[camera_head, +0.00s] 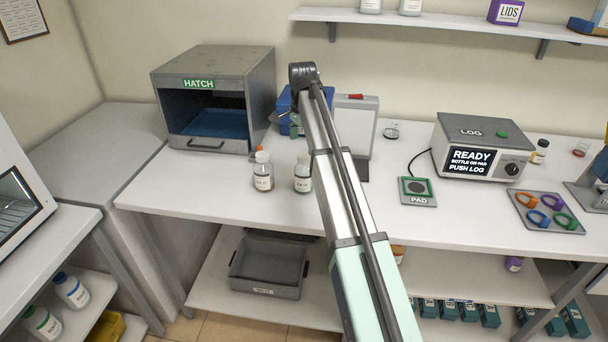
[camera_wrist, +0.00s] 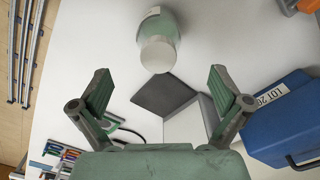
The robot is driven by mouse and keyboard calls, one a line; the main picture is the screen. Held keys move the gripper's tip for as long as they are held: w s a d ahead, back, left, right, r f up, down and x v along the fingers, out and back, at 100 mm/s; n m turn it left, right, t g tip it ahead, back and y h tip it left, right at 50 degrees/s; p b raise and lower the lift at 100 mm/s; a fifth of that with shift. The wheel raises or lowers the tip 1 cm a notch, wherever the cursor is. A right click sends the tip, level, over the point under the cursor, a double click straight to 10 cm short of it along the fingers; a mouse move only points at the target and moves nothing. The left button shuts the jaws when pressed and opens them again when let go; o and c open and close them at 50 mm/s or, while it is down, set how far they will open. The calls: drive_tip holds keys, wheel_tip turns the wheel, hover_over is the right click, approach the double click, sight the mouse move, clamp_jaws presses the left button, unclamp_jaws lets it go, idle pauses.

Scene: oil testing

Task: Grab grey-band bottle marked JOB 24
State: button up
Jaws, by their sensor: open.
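Two clear bottles with pale caps and white labels stand upright on the bench in the head view. The left bottle (camera_head: 263,176) and the right bottle (camera_head: 303,177) have small print that I cannot read with certainty, and I cannot make out a grey band. The right bottle is close beside my arm. In the wrist view my gripper (camera_wrist: 160,72) is open and empty, its two fingers wide apart. One white-capped bottle (camera_wrist: 158,45) lies beyond the fingertips, roughly centred between them and untouched. In the head view my gripper is mostly hidden by my arm.
A blue box (camera_wrist: 288,118) is close by the right finger in the wrist view. The hatch box (camera_head: 213,100) stands at left. A pale upright panel (camera_head: 358,130), the pad (camera_head: 417,191) and the log device (camera_head: 482,147) are right of my arm. Bench left of the bottles is clear.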

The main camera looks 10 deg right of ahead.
sight(303, 156)
wheel_tip(303, 156, down, 5)
drive_tip(key=shift+r+p, duration=0.15)
drive_tip(key=shift+p, duration=0.25)
drive_tip(key=shift+s+d+f+p, duration=0.1)
drive_tip(key=shift+f+p, duration=0.45)
drive_tip(key=shift+f, duration=0.75)
drive_tip(key=shift+d+f+p, duration=0.1)
drive_tip(key=shift+f+p, duration=0.45)
drive_tip(key=shift+f, duration=0.75)
drive_tip(key=c, duration=1.6)
drive_tip(key=shift+r, duration=0.1)
drive_tip(key=shift+c, duration=0.2)
